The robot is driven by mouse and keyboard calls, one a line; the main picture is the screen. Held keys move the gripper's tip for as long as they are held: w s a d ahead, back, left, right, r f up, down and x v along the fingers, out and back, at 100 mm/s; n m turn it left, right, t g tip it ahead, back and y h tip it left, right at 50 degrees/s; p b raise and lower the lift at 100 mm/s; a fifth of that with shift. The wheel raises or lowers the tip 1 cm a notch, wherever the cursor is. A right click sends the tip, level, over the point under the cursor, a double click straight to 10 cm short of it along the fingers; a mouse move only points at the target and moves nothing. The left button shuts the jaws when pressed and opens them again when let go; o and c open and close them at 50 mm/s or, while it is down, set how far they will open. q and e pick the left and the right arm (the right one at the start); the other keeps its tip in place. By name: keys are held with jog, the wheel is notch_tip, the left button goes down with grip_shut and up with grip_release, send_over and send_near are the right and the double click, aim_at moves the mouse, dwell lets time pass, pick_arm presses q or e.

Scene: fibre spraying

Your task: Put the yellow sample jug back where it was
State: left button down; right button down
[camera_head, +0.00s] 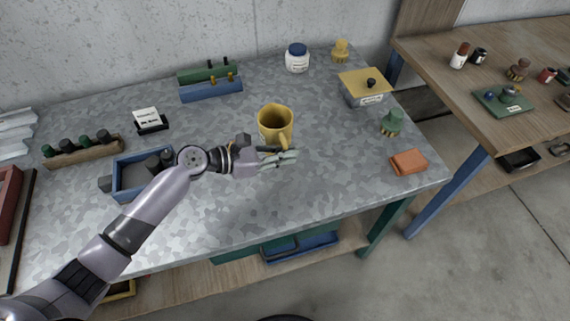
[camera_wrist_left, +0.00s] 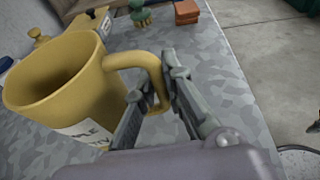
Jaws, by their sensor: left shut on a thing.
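The yellow sample jug (camera_head: 274,122) is upright at the middle of the grey metal table (camera_head: 330,172). In the left wrist view the jug (camera_wrist_left: 50,85) fills the left side, with a white label (camera_wrist_left: 84,136) on its front and its handle pointing to the right. My left gripper (camera_head: 288,156) is at the jug's handle. In the left wrist view its two fingers (camera_wrist_left: 163,100) are on either side of the handle's lower part and shut on it. I cannot tell whether the jug's base touches the table. My right gripper is not in view.
A yellow-lidded box (camera_head: 364,84), a green knobbed piece (camera_head: 391,123) and an orange block (camera_head: 408,162) are to the right. A white jar (camera_head: 297,58) is at the back. A blue tray (camera_head: 127,186) is at the left.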

pick_arm(q)
jog(key=shift+f, duration=2.55)
jog(key=shift+f+b, duration=0.2)
jog(key=shift+b, duration=0.15)
jog(key=c, duration=1.7)
grip_release()
jog(key=shift+r, duration=0.1)
